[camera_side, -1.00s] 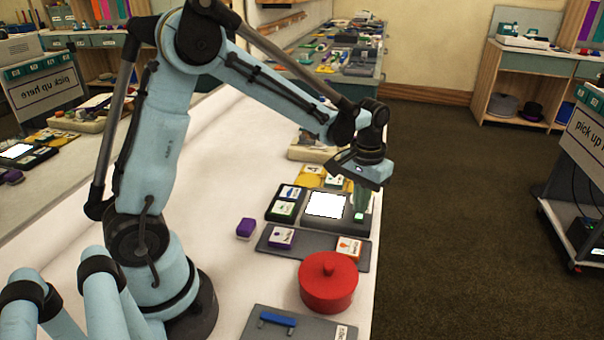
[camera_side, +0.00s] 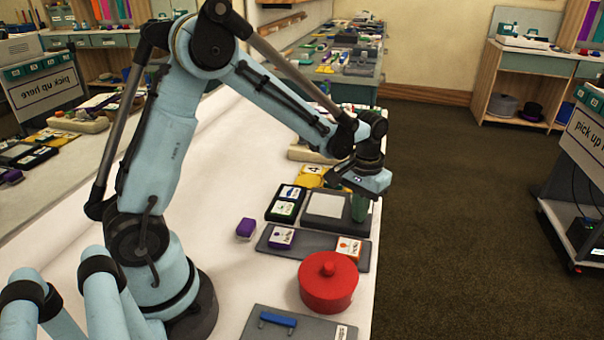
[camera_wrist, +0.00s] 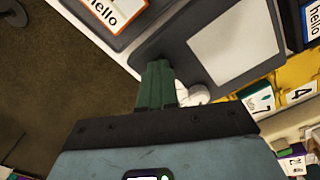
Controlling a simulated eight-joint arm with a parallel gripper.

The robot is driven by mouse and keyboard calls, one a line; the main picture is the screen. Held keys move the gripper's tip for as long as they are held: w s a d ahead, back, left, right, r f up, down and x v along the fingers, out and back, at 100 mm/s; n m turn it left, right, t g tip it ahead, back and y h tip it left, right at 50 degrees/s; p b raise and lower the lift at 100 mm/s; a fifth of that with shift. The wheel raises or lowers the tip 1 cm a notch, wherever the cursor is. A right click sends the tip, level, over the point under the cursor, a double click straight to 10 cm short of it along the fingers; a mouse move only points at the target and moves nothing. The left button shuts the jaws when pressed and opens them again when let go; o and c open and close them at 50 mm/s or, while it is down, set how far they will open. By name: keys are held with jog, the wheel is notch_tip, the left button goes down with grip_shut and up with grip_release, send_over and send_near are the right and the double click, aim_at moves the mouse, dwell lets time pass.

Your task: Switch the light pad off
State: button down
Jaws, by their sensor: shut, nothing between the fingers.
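The light pad (camera_side: 325,206) is a dark grey panel with a square face, on the white table. Its face is now dull grey and unlit; the wrist view also shows this grey face (camera_wrist: 232,45). My gripper (camera_side: 359,207) has its green fingers pointing down at the right part of the pad. In the wrist view the fingers (camera_wrist: 158,75) are together and empty, over the pad's dark border beside the face. Whatever lies under the fingertips is hidden by them.
A grey tray with a purple block (camera_side: 281,237) and an orange-edged block (camera_side: 348,247) lies in front of the pad. A red lidded pot (camera_side: 328,282) stands nearer. Yellow number tiles (camera_side: 312,175) lie behind. The table's right edge is close.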

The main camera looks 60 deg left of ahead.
jog(key=shift+f, duration=0.4)
jog(key=shift+r, duration=3.1)
jog(key=shift+s+r, duration=0.2)
jog(key=s+d+r+m+t, duration=0.1)
jog(key=s+r+t, duration=0.1)
jog(key=s, duration=0.4)
jog(key=s+r+m+t, duration=0.2)
jog(key=s+r+t, duration=0.1)
jog(key=s+t, duration=0.2)
jog(key=shift+s+d+r, duration=0.2)
jog(key=shift+s+d, duration=0.2)
jog(key=shift+s, duration=0.15)
